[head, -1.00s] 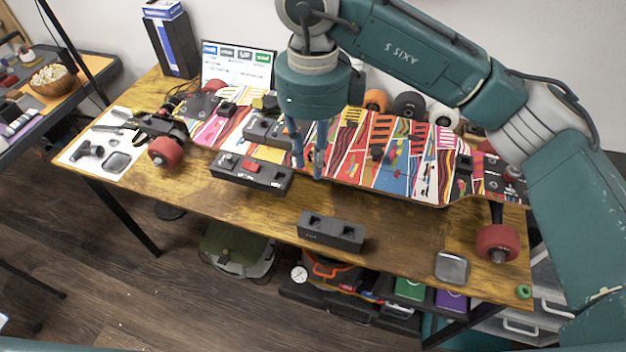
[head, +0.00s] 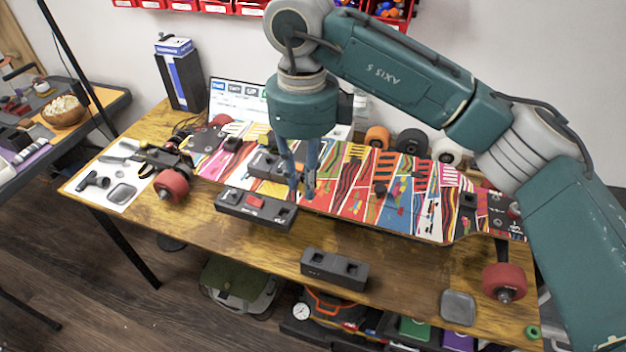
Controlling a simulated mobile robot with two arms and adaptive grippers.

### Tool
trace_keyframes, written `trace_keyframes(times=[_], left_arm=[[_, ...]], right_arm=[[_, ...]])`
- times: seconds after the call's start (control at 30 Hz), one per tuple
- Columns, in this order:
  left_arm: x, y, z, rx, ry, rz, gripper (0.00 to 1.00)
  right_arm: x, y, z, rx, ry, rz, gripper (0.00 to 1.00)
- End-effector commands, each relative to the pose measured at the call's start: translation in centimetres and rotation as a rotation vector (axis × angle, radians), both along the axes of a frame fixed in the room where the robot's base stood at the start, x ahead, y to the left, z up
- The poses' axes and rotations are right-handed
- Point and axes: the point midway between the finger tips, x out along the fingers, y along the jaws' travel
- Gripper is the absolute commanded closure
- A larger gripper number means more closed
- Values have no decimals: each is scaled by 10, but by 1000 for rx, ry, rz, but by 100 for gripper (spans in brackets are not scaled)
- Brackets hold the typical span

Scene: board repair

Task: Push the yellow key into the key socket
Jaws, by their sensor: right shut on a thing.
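My right gripper (head: 301,193) points down at the front edge of the patterned skateboard deck. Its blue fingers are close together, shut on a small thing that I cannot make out. The fingertips are just right of a black socket box (head: 228,204) with a red key (head: 256,202) in it and a dark opening at its right end. I cannot tell whether they touch it. A second black box (head: 318,264) with two openings lies on the bench in front. I cannot make out the yellow key for certain. My left gripper is not in view.
The skateboard (head: 425,206) lies along the wooden bench (head: 400,262). Another dark box (head: 264,165) sits on the deck behind the fingers. The bench between the front box and the tray is clear.

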Motion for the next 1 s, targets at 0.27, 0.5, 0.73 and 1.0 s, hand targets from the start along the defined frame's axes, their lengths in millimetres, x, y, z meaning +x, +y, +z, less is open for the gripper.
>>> trace_keyframes(times=[0.27,0.5,0.73,1.0], left_arm=[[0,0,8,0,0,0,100],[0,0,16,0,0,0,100],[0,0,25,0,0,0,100],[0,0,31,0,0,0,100]], right_arm=[[15,17,2,-1,-1,1,100],[29,31,2,-1,1,-1,100],[42,44,3,1,1,0,100],[51,54,1,0,0,0,100]])
